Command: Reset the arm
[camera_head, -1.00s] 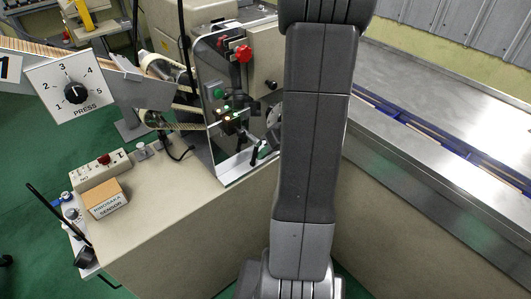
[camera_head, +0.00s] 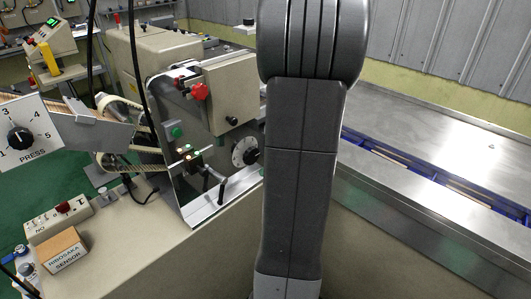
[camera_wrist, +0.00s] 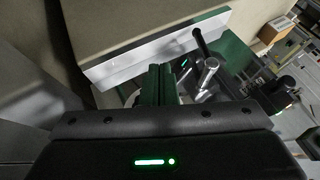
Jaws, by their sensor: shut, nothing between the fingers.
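My arm (camera_head: 300,180) stands upright through the middle of the head view, with its thick joint at the top edge. My gripper (camera_wrist: 158,86) does not show in the head view. In the wrist view its two dark fingers are together, with nothing held between them. The wrapper machine (camera_head: 225,95) is left of my arm in the head view, with a red knob (camera_head: 200,91), green button (camera_head: 176,132) and dial (camera_head: 244,152). In the wrist view, a metal-ended lever (camera_wrist: 207,72) is just right of the fingertips; I cannot tell whether they touch.
A PRESS dial panel (camera_head: 30,128) is at the left. A sensor box (camera_head: 64,251) and a switch box (camera_head: 58,221) sit on the beige cabinet top (camera_head: 130,255). A steel conveyor table (camera_head: 440,115) with a blue-edged channel runs along the right.

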